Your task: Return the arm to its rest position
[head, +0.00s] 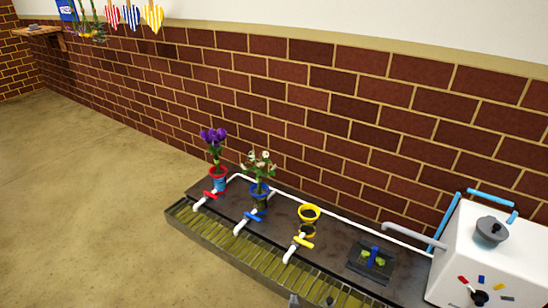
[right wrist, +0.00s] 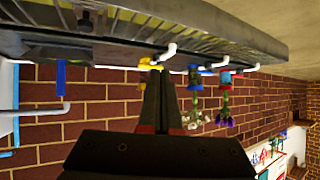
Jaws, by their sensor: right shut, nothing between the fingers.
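My right gripper (right wrist: 164,72) is shut and empty, its dark fingers pressed together in the right wrist view. The rest of the right arm is out of the head view. My left gripper is not in view.
On the station stand a red pot with purple flowers (head: 212,142), a blue pot with white flowers (head: 260,160) and an empty-looking yellow pot (head: 309,212). A white box machine (head: 480,260) stands at the right. Open floor (head: 90,190) lies left.

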